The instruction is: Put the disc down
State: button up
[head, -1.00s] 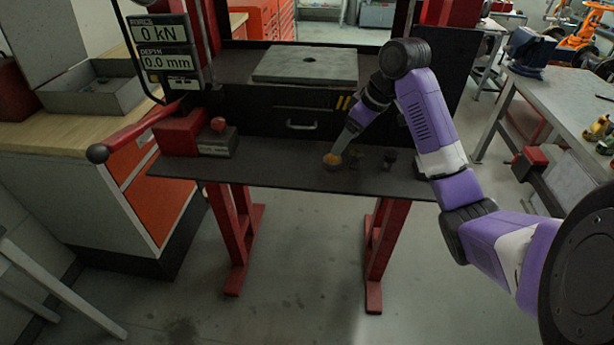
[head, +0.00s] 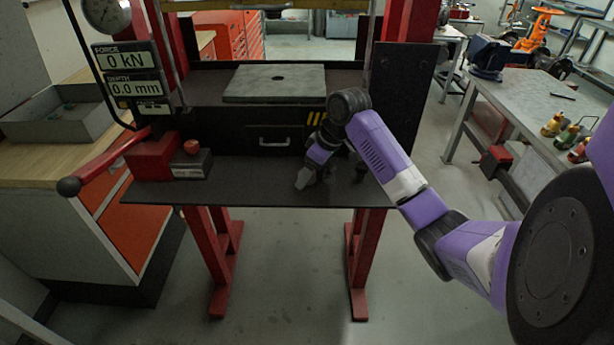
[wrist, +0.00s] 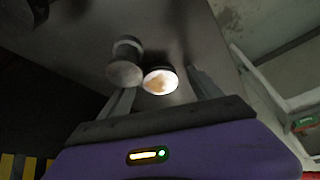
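The disc (wrist: 160,81), a small round piece with a bright, tan-stained face and dark rim, shows between my fingers in the wrist view. It appears to rest on the dark press shelf (head: 240,192). My gripper (wrist: 163,92) is open around it, with gaps between the disc and both fingers. In the head view my gripper (head: 308,180) is low over the shelf, right of its middle, and the disc cannot be made out there. A small grey spool-shaped part (wrist: 125,64) stands close by the disc, beyond the left finger.
A dark small fitting (head: 360,170) stands on the shelf right of my gripper. A red block (head: 155,160) with a long lever and a labelled box (head: 192,165) are at the left. A grey plate (head: 275,82) lies above. The shelf's front middle is clear.

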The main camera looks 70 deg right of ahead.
grip_shut()
jog(key=shift+r, duration=0.2)
